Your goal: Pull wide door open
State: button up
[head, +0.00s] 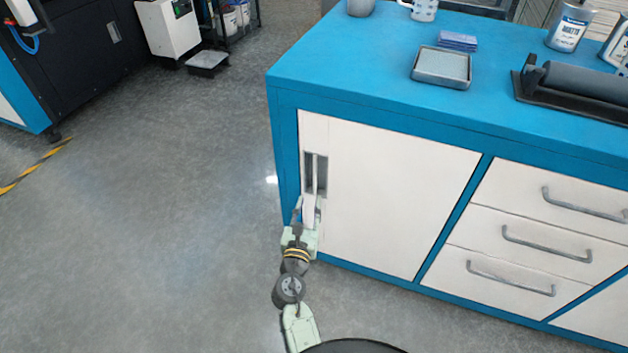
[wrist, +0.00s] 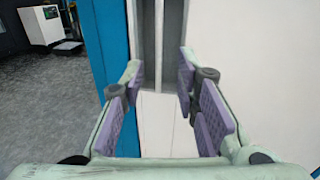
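The wide door (head: 395,190) is the large white panel on the left front of the blue cabinet (head: 345,75). It looks closed, flush with the frame. Its handle (head: 315,172) is an upright grey bar in a dark recess near the door's left edge. My gripper (head: 309,205) is at the lower part of the handle in the head view. In the wrist view, my gripper (wrist: 160,65) has its purple-padded fingers apart, one on each side of the handle bar (wrist: 158,40), with visible gaps. Nothing is held. The exact depth of the fingertips to the bar is unclear.
Drawers with grey bar handles (head: 546,242) are right of the door. On the top are a grey tray (head: 441,67), blue cards (head: 457,41), a can (head: 569,27) and a dark roller (head: 580,82). The grey floor (head: 170,230) to the left is clear.

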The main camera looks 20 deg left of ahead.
aim_at(315, 178)
jog(key=w, duration=0.3)
jog(key=w+a, duration=0.1)
jog(key=w, duration=0.2)
jog(key=w+p, duration=0.1)
jog(key=w, duration=0.2)
jog(key=shift+w+a, duration=0.25)
jog(key=shift+a, duration=0.1)
jog(key=shift+r, duration=0.1)
grip_shut()
